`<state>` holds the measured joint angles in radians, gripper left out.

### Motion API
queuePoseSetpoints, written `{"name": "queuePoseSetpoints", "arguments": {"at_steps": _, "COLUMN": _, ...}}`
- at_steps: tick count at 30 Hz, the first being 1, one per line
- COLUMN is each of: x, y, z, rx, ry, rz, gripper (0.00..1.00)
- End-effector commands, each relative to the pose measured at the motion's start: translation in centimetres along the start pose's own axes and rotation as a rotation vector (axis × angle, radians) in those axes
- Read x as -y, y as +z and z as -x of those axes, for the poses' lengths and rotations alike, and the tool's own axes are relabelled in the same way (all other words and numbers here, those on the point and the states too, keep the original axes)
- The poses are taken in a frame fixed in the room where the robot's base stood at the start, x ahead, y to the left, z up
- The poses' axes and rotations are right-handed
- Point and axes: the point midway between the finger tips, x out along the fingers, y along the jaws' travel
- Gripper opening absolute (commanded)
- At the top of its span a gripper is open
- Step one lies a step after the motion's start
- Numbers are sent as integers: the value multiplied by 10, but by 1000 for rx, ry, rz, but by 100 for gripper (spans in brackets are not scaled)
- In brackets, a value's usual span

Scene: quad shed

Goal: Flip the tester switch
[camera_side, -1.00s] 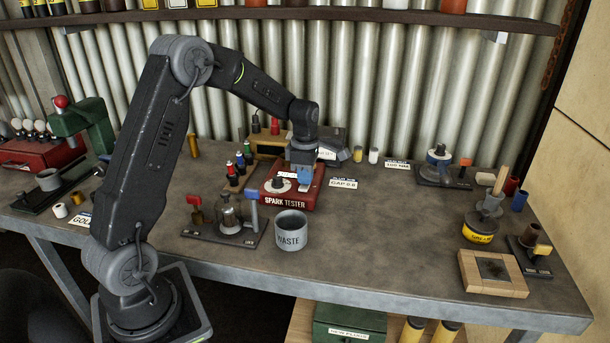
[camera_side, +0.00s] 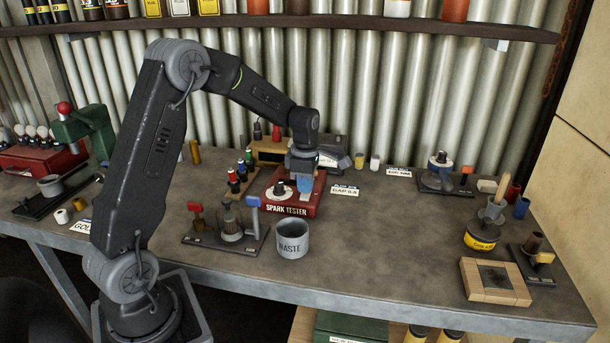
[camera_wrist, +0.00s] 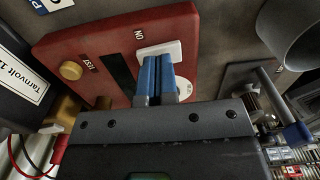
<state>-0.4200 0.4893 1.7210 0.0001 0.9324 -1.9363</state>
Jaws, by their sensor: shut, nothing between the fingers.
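The red spark tester (camera_side: 291,206) sits on the bench in the side view, with its name on the front edge. In the wrist view its red top (camera_wrist: 85,45) shows a white plate (camera_wrist: 172,47) beside the word ON, a dark slot, and a brass knob (camera_wrist: 70,70) near the word TEST. My gripper (camera_side: 304,190) is over the right part of the tester, pointing down. In the wrist view its blue fingers (camera_wrist: 156,78) are together and empty, their tips at or just above the white plate. I cannot tell whether they touch it. The switch lever itself is hidden behind the fingers.
A grey waste cup (camera_side: 292,238) stands in front of the tester. A stand with red and blue handles (camera_side: 226,225) is at its left front. Several coloured small bottles (camera_side: 240,172) stand left of it.

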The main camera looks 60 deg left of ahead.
Motion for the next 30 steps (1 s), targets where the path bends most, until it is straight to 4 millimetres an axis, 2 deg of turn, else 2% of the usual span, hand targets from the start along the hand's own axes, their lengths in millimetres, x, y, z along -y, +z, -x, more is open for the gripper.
{"name": "queuePoseSetpoints", "arguments": {"at_steps": 5, "x": 2, "y": 0, "z": 22, "rx": 2, "ry": 5, "rz": 0, "gripper": 0}}
{"name": "queuePoseSetpoints", "arguments": {"at_steps": 12, "x": 10, "y": 0, "z": 76, "rx": 2, "ry": 6, "rz": -1, "gripper": 0}}
{"name": "queuePoseSetpoints", "arguments": {"at_steps": 18, "x": 16, "y": 0, "z": 114, "rx": 1, "ry": 4, "rz": 0, "gripper": 0}}
{"name": "queuePoseSetpoints", "arguments": {"at_steps": 24, "x": 19, "y": 0, "z": 134, "rx": 1, "ry": 1, "rz": 0, "gripper": 0}}
{"name": "queuePoseSetpoints", "arguments": {"at_steps": 30, "x": 20, "y": 0, "z": 137, "rx": 0, "ry": -1, "rz": 0, "gripper": 0}}
